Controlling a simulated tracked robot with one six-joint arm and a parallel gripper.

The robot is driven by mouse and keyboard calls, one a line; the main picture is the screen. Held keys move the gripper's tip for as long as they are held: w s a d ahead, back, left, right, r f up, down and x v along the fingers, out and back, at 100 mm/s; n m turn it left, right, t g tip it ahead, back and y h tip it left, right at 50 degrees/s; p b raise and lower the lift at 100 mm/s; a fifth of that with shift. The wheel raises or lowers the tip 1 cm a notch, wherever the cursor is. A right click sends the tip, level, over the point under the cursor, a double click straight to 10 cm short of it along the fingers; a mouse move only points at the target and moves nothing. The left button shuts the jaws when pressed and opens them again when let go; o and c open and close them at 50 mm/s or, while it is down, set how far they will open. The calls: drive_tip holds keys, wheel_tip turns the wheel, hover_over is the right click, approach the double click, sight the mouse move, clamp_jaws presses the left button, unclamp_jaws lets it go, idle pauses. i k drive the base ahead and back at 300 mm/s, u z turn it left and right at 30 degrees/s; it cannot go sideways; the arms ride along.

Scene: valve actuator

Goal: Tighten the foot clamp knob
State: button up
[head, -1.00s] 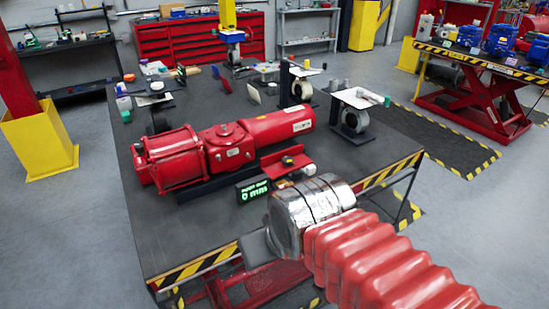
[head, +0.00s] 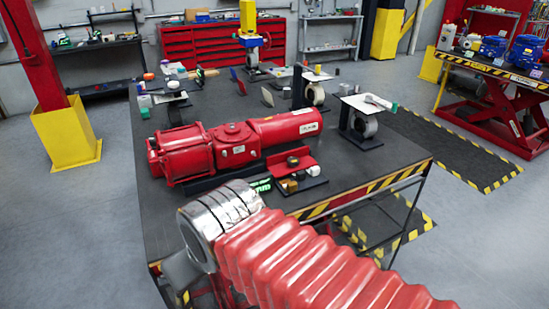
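The red valve actuator (head: 235,145) lies on its dark base on the workbench (head: 385,165). In front of its right part stands a small red bracket (head: 304,160) on a black plate, with a dark knob-like part (head: 293,161) and small brass and pale pieces (head: 290,186). I cannot tell which of these, if any, is the foot clamp knob. My arm, with red bellows and a silver ring, crosses the front of the bench. My gripper's fingers do not show in the head view, so its state is unseen.
A small green-lit display (head: 261,185) is partly hidden behind my arm. Several stands with white tops, such as one at the right (head: 362,122), occupy the bench's far and right parts. A yellow post base (head: 66,137) stands at the left. The bench front has a striped edge.

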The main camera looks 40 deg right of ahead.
sight(293, 161)
drive_tip(key=u, duration=1.2)
drive_tip(key=k, duration=0.7)
drive_tip(key=z, duration=1.2)
drive_tip(key=i, duration=0.5)
